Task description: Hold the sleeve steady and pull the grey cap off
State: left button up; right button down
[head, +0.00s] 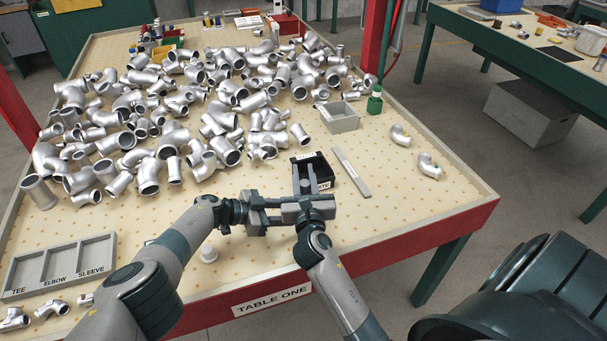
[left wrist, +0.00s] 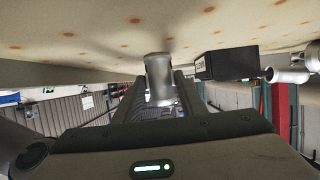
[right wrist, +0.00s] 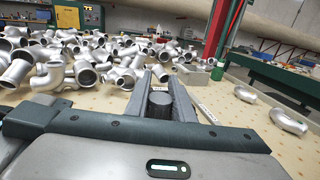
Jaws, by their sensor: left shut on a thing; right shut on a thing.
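My left gripper (head: 280,211) is shut on a silver sleeve (left wrist: 160,78), which shows between its fingers in the left wrist view. My right gripper (head: 303,178) points away over the table, beside the left one. It is shut on the dark grey cap (right wrist: 159,104), a short cylinder between its fingers in the right wrist view. No sleeve shows on the cap there, and no cap shows on the sleeve in the left wrist view. A black waste box (head: 321,168) is at the right gripper's fingertips.
A large heap of silver castings (head: 190,120) covers the back and left. A labelled three-part tray (head: 60,265) is at front left. A grey bar (head: 351,173), open grey box (head: 339,118), green bottle (head: 375,102) and two castings (head: 430,166) are to the right. Front right is clear.

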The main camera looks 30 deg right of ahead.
jog(key=shift+r, duration=0.1)
notch_tip(320, 180, up, 4)
jog(key=shift+f, duration=0.1)
dwell(0.5)
pick_arm(q)
jog(key=o, duration=1.5)
jog(key=shift+a, duration=0.1)
